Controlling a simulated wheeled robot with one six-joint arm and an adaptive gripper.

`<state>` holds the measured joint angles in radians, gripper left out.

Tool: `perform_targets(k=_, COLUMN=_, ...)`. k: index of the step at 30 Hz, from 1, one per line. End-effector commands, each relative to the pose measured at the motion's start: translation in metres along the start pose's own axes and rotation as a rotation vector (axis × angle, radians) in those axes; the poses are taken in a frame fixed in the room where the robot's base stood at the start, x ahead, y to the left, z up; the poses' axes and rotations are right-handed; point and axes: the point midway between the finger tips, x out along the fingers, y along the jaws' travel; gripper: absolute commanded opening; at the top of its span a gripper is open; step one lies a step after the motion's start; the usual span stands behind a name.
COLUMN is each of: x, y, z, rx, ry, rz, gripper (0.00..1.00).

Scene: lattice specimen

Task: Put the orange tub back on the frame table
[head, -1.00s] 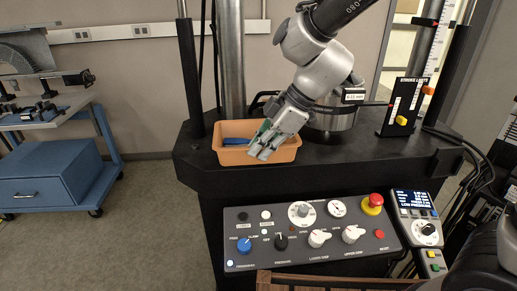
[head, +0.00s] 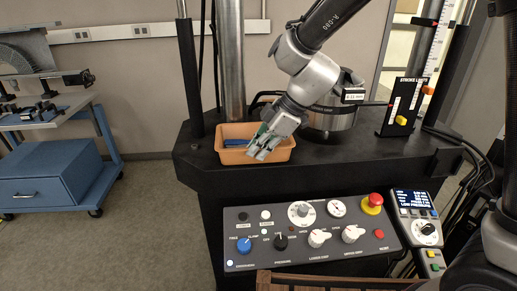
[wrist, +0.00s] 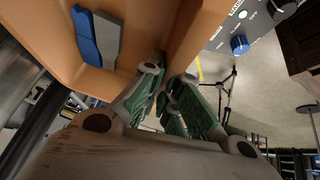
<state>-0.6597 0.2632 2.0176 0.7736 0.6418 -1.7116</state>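The orange tub (head: 236,156) is over the black frame table (head: 360,158), near its front left part, and looks level. Whether its base fully touches the top is hard to tell. A blue piece and a grey piece lie inside it. My gripper (head: 261,154) points down at the tub's front wall, right of its middle. In the wrist view my gripper (wrist: 168,82) has its green-padded fingers close together on either side of the tub's wall (wrist: 188,45), one inside and one outside. It looks shut on that wall.
A steel column (head: 230,60) and a dark post stand behind the tub. A round metal block (head: 333,118) is to its right. The control panel (head: 310,235) with knobs and a red button is in front, below the table top. A blue cart stands left.

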Motion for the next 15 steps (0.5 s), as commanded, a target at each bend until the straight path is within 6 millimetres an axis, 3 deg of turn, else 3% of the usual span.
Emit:
perform_targets(k=4, x=0.0024, y=-0.0003, z=0.0015, rx=0.000, ry=0.000, rz=0.000, gripper=0.00)
perform_targets(k=8, x=0.0024, y=-0.0005, z=0.0015, rx=0.000, ry=0.000, rz=0.000, gripper=0.25)
perform_targets(k=15, x=0.0023, y=-0.0005, z=0.0014, rx=0.000, ry=0.000, rz=0.000, gripper=0.27)
